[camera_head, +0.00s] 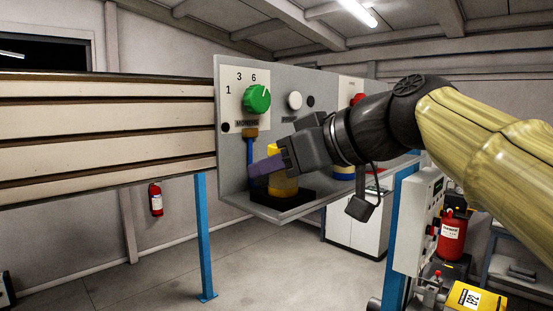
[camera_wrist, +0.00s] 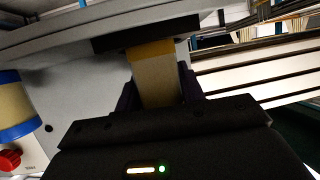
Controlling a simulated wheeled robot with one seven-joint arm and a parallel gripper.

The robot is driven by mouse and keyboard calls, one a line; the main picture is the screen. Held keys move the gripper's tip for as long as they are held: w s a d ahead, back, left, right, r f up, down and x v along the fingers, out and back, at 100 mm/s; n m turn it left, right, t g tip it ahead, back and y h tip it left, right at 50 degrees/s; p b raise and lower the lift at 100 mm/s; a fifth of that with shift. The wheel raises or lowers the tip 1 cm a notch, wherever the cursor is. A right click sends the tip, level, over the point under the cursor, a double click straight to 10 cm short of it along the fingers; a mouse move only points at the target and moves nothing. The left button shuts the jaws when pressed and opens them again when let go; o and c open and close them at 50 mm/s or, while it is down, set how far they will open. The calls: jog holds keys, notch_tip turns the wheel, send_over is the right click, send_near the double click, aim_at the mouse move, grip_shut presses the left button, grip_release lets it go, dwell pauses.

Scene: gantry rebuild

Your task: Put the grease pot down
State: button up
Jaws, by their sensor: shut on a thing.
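The yellow grease pot (camera_head: 283,184) is between the fingers of my gripper (camera_head: 268,166), over the black pad (camera_head: 298,197) on the grey panel's shelf. It looks upright. Its base is at or very near the pad; I cannot tell whether it touches. One purple finger covers part of its side. In the wrist view the pot (camera_wrist: 156,80) shows as a tan body with a darker yellow band, held between both fingers of my gripper (camera_wrist: 158,92). The dark pad (camera_wrist: 145,32) lies just beyond its end.
A green knob (camera_head: 257,99) is above. A blue-and-yellow container (camera_head: 344,172) stands to the right on the shelf, also in the wrist view (camera_wrist: 14,105). The shelf's front left (camera_head: 262,208) is bare.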

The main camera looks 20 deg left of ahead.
jog(key=shift+f+b, duration=0.25)
jog(key=shift+b, duration=0.1)
jog(key=shift+f, duration=0.1)
jog(key=o, duration=1)
jog(key=shift+o, duration=0.2)
jog(key=shift+r, duration=0.2)
